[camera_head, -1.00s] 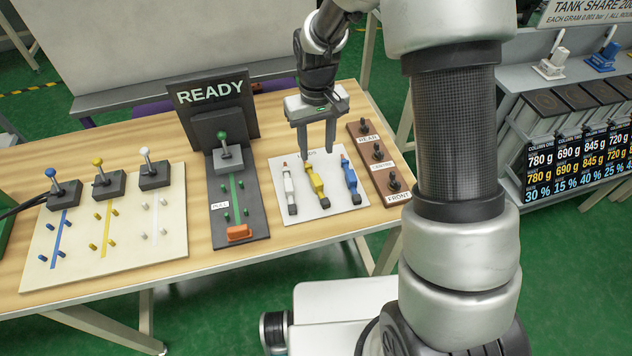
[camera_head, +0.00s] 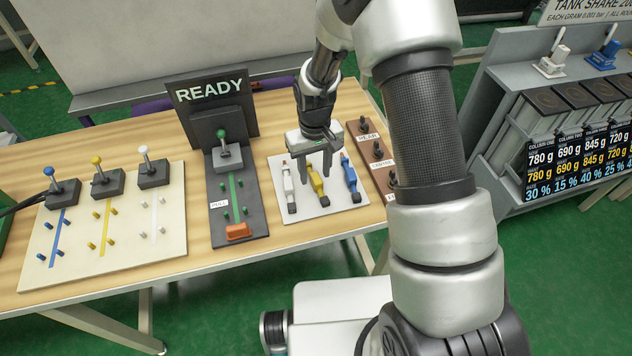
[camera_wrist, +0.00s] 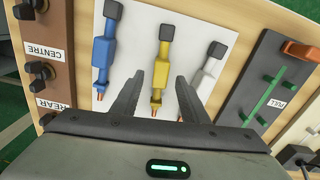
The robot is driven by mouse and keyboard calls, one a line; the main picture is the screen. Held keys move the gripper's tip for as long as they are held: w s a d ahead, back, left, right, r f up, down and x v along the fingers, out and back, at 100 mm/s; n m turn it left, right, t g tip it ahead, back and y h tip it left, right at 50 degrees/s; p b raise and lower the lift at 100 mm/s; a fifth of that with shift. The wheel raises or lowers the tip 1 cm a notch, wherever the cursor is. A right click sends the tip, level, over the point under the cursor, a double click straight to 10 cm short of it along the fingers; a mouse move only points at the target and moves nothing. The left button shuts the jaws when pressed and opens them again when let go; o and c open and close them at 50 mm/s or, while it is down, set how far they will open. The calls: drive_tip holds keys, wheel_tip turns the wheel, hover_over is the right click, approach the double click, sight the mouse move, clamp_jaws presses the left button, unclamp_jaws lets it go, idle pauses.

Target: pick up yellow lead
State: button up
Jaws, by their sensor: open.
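The yellow lead (camera_head: 317,184) lies on a white board (camera_head: 335,209) between a white lead (camera_head: 288,183) and a blue lead (camera_head: 350,175). My gripper (camera_head: 315,176) is open and above the board, over the far part of the yellow lead. In the wrist view the yellow lead (camera_wrist: 162,67) lies between the fingers of my gripper (camera_wrist: 159,95), with its copper tip toward me. The blue lead (camera_wrist: 106,45) and the white lead (camera_wrist: 209,75) lie outside the fingers. I cannot tell how high the fingertips are above the lead.
A brown strip (camera_head: 379,177) with black knobs stands right of the board. A dark panel (camera_head: 224,191) with a green lever and an orange block is to the left, below a READY sign (camera_head: 210,94). A pale lever board (camera_head: 65,264) lies further left.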

clamp_jaws()
